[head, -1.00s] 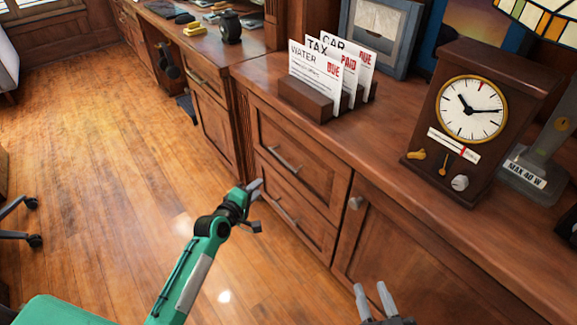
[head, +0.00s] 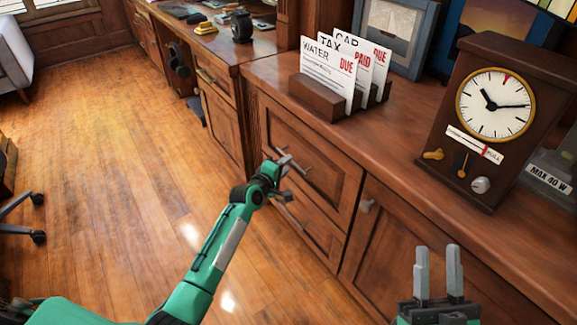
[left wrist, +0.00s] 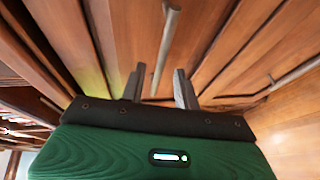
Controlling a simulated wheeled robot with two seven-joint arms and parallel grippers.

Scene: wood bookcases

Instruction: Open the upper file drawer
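The upper file drawer (head: 322,158) is a wood panel front below the counter, and it is closed. Its metal bar handle (head: 303,170) is partly hidden by my left gripper (head: 287,171). My left gripper is open at this handle. In the left wrist view the handle (left wrist: 165,50) extends into the gap between the two fingers (left wrist: 160,88); I cannot tell whether they touch it. The lower drawer (head: 322,235) is closed, its handle partly behind my left gripper. My right gripper (head: 438,256) is open and empty, in front of the cabinet door at lower right.
A letter holder (head: 320,98) with bills and a wooden clock (head: 485,125) stand on the counter (head: 400,150). The wood floor (head: 110,190) at left is open, with chair legs at the edge.

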